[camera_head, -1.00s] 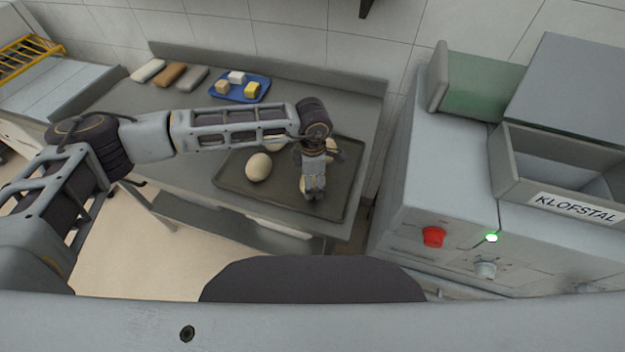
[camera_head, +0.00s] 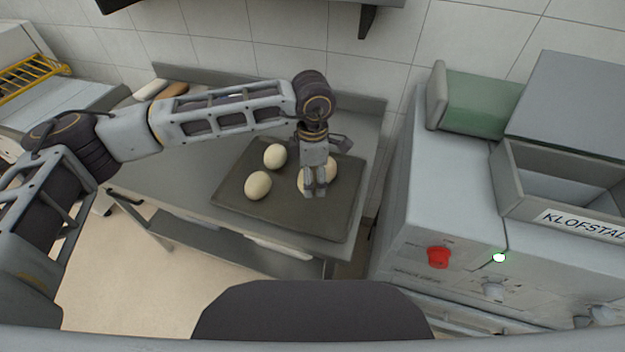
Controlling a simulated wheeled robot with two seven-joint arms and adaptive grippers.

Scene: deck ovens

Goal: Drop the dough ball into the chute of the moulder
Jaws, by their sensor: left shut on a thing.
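Several pale dough balls are on a dark tray (camera_head: 235,193) on the steel table. Two sit free on the left, one nearer (camera_head: 258,185) and one farther (camera_head: 275,156); another (camera_head: 331,170) shows just right of the fingers. My left gripper (camera_head: 315,190) points down over the tray's right half, shut on a dough ball (camera_head: 302,184) that its fingers partly hide. I cannot tell whether that ball is clear of the tray. The moulder (camera_head: 440,200) stands at the right, with an open-topped grey chute (camera_head: 518,188) labelled KLOFSTAL. My right gripper is not in view.
The moulder's front has a red button (camera_head: 438,257) and a lit green lamp (camera_head: 499,257). A narrow gap separates table and moulder. A yellow rack (camera_head: 35,75) is at far left. My left arm crosses above the table.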

